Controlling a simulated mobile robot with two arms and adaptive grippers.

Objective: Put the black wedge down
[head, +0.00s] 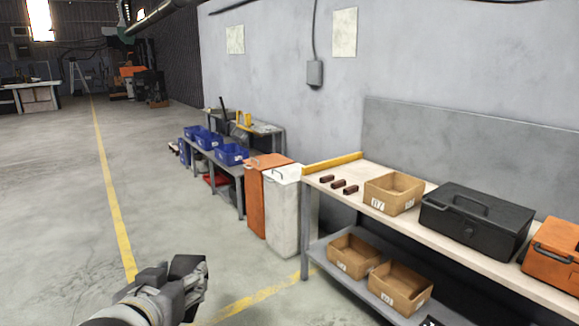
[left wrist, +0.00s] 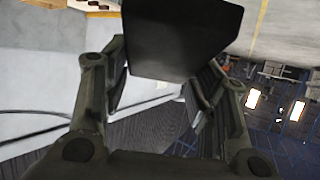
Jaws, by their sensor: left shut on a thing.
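My left gripper (head: 194,283) shows at the bottom of the head view, out over the open floor. It is shut on the black wedge (head: 183,267), a dark block that sticks up from between the fingers. In the left wrist view the wedge (left wrist: 182,38) fills the top middle, between the two fingers (left wrist: 155,95). The wedge is held in the air, apart from the bench. Its lower part is hidden by the fingers. My right gripper is not in view.
A workbench (head: 336,176) on the right holds small dark red blocks (head: 338,184), a cardboard box (head: 394,193), a black toolbox (head: 476,224) and an orange case (head: 555,252). Its lower shelf holds cardboard boxes (head: 353,256). Orange and white bins (head: 283,211) stand beside it. Floor at left is clear.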

